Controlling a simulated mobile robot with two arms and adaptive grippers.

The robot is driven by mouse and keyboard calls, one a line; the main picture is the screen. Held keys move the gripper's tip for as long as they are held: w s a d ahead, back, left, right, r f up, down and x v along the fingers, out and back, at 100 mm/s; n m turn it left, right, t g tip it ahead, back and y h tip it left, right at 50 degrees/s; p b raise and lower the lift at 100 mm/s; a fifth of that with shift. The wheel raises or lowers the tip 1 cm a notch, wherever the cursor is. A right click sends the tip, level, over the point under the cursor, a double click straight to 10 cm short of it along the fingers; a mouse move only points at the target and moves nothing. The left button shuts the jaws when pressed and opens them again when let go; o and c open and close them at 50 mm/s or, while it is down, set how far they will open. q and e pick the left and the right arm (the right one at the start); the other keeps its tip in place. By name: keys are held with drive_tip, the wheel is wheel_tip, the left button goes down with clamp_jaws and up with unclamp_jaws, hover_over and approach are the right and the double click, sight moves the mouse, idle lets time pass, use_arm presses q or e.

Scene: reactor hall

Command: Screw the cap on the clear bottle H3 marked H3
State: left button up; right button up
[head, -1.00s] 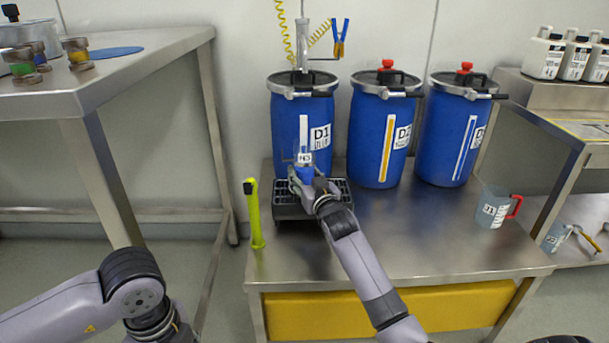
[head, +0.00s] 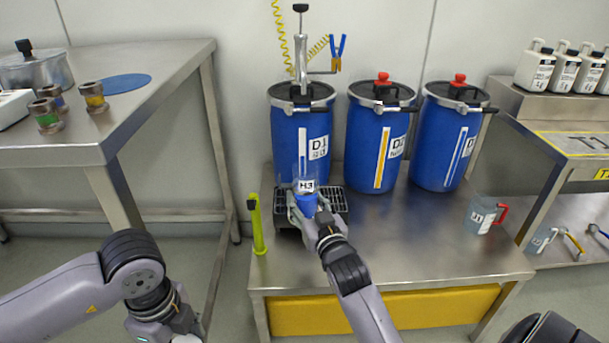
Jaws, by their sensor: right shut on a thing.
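The clear bottle H3 (head: 306,186) is in the head view, in front of the left blue drum. It has a white label, a clear upper part and a blue lower part. I cannot tell if the blue is liquid or something else. My right gripper (head: 304,207) is shut on its lower part, over or just in front of the black grated tray (head: 339,197). Whether the bottle touches the tray is hidden. No cap for it can be made out. My left arm shows at the lower left, but its gripper is out of view.
Three blue drums (head: 301,145) stand along the back of the steel bench (head: 400,240). A hand pump (head: 301,50) rises from the left drum. A yellow-green upright object (head: 257,225) is at the left edge, a jug (head: 480,216) at the right. The bench centre is clear.

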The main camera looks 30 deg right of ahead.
sight(303, 208)
use_arm(q)
drive_tip(key=shift+r+p, duration=0.4)
drive_tip(key=shift+r, duration=0.2)
use_arm(e)
drive_tip(key=shift+s+a, duration=0.65)
drive_tip(key=shift+s, duration=0.35)
drive_tip(key=shift+s+a, duration=0.65)
drive_tip(key=shift+s, duration=0.35)
drive_tip(key=o, duration=0.9)
clamp_jaws()
